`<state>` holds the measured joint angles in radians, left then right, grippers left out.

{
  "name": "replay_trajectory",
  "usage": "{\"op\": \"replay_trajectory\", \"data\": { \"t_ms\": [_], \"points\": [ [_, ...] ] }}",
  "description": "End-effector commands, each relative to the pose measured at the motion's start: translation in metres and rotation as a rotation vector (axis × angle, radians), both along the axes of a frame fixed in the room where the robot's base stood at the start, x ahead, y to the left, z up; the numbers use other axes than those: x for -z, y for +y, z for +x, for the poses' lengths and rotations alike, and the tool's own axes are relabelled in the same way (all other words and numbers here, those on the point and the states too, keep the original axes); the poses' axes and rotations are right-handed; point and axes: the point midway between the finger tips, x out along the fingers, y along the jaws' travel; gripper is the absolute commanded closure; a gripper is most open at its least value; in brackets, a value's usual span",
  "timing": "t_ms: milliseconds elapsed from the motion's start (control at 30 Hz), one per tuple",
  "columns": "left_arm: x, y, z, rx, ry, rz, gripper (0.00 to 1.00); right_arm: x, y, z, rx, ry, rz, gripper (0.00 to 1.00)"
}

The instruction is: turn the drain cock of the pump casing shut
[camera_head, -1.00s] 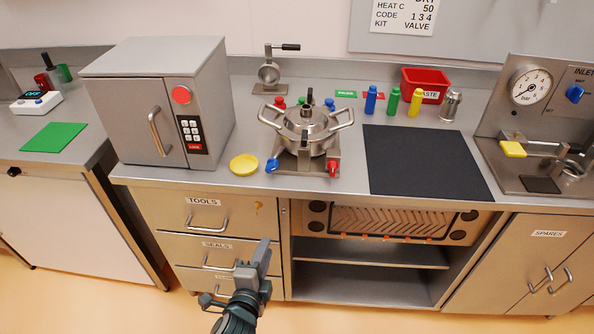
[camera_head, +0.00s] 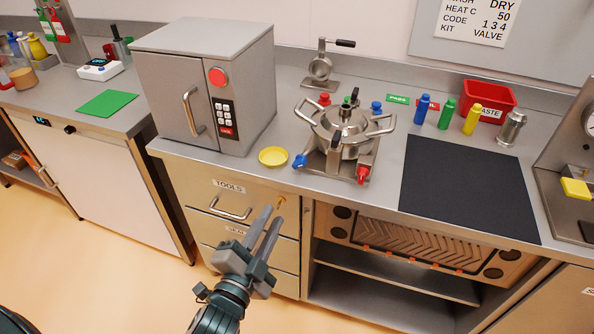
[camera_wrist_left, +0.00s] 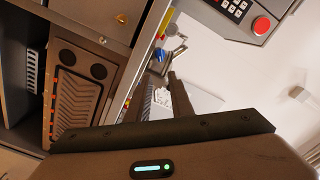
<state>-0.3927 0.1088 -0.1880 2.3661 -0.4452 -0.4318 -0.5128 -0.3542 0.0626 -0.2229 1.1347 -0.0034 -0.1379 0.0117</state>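The steel pump casing (camera_head: 344,130) stands on a metal stand on the counter, with looped handles at its sides. A blue-handled cock (camera_head: 299,161) is at its front left and a red-handled cock (camera_head: 362,175) at its front right. I cannot tell from the pictures which is the drain cock. My left gripper (camera_head: 274,214) is in front of the drawers, below and left of the casing, touching nothing. Its two fingers are apart and empty. In the left wrist view the blue handle (camera_wrist_left: 158,55) shows small beyond the fingers. My right gripper is not in view.
A yellow dish (camera_head: 273,156) lies left of the casing. A steel cabinet with a keypad (camera_head: 205,90) stands further left. A black mat (camera_head: 465,188) lies right of the casing. Several coloured bottles and a red bin (camera_head: 488,96) stand behind. The counter's front edge lies between gripper and casing.

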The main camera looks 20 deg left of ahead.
Motion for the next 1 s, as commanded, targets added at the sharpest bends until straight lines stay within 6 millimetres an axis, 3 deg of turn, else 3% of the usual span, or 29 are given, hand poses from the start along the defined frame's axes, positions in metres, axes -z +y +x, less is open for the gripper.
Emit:
{"op": "replay_trajectory", "data": {
  "t_ms": [267, 533, 1000],
  "points": [
    [-0.002, -0.001, 0.022, 0.000, -0.001, 0.001, 0.80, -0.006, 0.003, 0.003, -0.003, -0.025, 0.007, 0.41],
    [-0.002, -0.002, 0.066, 0.000, -0.001, 0.001, 0.80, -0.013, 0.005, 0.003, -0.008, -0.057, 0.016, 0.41],
    [-0.002, -0.005, 0.147, 0.001, -0.001, 0.000, 0.80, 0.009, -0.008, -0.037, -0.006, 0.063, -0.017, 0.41]
  ]
}}
